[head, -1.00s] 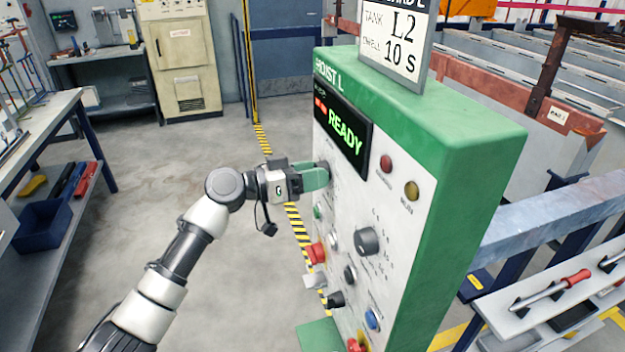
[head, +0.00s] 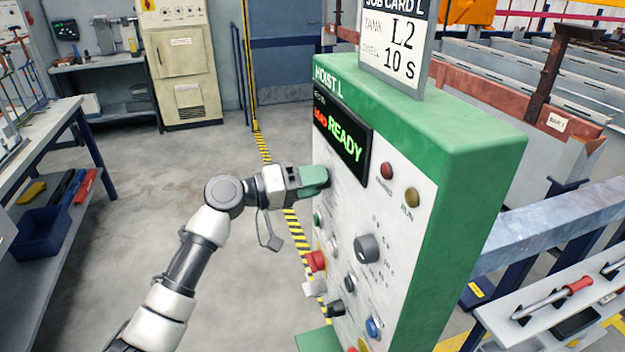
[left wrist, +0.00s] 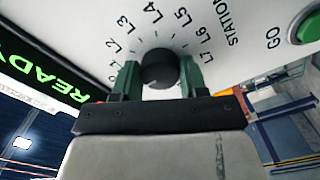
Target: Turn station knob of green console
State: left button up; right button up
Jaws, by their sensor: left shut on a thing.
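The green console (head: 475,135) stands at centre right in the head view, with a white sloped face marked HOIST L and a lit READY display (head: 343,146). My left gripper (head: 322,177) is at the upper left of that face. In the left wrist view, the black station knob (left wrist: 159,68) sits between my left gripper's (left wrist: 160,82) two green fingers, which are shut on it. Labels around it run from about L2 to L7, with STATION at the right. In the head view the fingers hide the knob. I cannot tell where its pointer aims. My right gripper is not in view.
A job card (head: 395,48) on the console reads TANK L2, 10 S. Another large knob (head: 367,248), a red button (head: 316,261) and a blue button (head: 374,327) are lower on the face. A green GO button (left wrist: 309,27) is near the station knob. Open floor lies left.

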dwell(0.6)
pick_arm(q)
jog(key=o, duration=0.9)
jog(key=b+v, duration=0.4)
jog(key=v, duration=0.7)
